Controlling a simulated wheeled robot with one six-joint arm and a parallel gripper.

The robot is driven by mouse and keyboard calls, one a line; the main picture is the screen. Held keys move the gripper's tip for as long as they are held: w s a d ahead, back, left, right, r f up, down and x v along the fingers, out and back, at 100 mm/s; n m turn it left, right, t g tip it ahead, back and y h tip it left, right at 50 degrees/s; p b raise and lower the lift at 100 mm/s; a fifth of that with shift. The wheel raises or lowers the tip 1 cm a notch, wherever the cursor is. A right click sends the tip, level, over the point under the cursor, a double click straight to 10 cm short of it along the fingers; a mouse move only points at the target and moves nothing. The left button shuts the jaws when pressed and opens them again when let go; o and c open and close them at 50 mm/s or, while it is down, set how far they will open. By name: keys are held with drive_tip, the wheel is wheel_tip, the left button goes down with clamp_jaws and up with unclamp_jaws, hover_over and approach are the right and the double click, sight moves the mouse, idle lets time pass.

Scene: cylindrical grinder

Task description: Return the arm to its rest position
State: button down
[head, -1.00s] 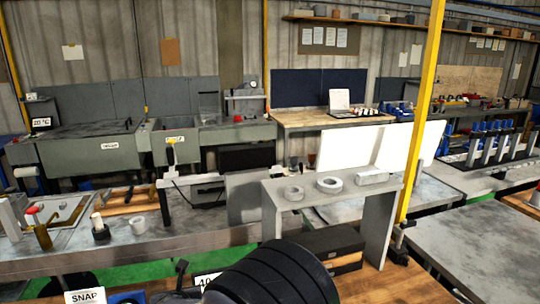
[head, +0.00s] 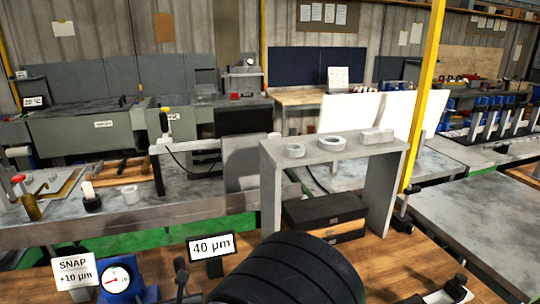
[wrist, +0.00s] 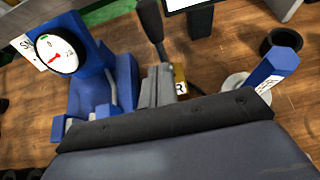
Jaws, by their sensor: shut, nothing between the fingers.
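In the wrist view, a wide dark body with a black edge fills the lower part of the picture; it looks like my gripper's palm.
In the head view, the dial gauge (head: 118,277) stands beside a SNAP card (head: 75,272). A 40 µm sign (head: 211,247) stands left of a grey bridge stand (head: 272,200) with rings on it. A blue post (wrist: 273,72) is at right in the wrist view.

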drive_tip(key=s+d+r+t+b, duration=0.2)
drive_tip(key=s+b, duration=0.3)
drive_tip(key=s, duration=0.5)
drive_tip(key=shift+s+d+y, duration=0.3)
drive_tip(key=shift+d+y, duration=0.1)
drive_tip(key=shift+d, duration=0.25)
